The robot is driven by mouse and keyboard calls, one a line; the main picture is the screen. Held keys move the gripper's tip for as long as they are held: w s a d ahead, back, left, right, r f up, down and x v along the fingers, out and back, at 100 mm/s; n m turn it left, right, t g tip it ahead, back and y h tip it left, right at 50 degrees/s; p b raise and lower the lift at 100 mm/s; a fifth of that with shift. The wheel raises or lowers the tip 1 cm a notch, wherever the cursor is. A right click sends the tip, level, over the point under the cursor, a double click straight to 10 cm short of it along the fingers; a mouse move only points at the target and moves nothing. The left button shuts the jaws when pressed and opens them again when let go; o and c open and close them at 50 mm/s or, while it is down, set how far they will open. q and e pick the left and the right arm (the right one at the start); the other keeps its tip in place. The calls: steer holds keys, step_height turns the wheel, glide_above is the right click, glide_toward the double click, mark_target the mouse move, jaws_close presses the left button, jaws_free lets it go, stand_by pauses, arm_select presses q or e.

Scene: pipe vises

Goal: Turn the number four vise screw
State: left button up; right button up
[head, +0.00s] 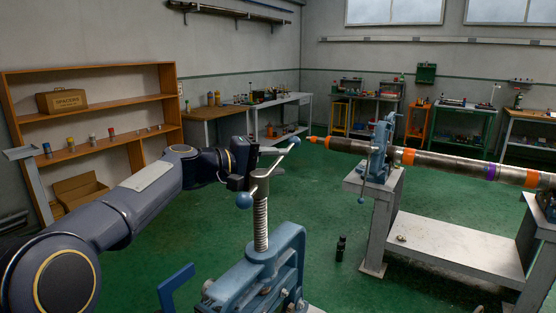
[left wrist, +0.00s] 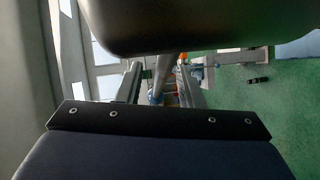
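The nearest blue pipe vise (head: 262,275) stands at the bottom centre of the head view. Its upright threaded screw (head: 260,222) carries a slanted grey cross handle with a blue ball (head: 244,200) at the near end and another (head: 294,141) at the far end. No number shows on the vise. My left gripper (head: 268,152) is at the top of this screw, beside the handle. In the left wrist view its fingers (left wrist: 163,86) stand apart, with a grey bar and a blue part seen between them. Whether they touch the handle cannot be told. My right gripper is not in view.
A second blue vise (head: 380,150) on a grey stand (head: 384,205) holds a long pipe (head: 450,163) with orange and purple bands. Dark small objects (head: 340,248) stand on the green floor. A wooden shelf (head: 100,110) is at the left; workbenches line the back.

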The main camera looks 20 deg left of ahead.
arm_select(q)
steer(key=shift+w+d+f, duration=0.1)
steer(key=shift+w+d, duration=0.15)
steer(key=shift+w, duration=0.1)
jaws_close()
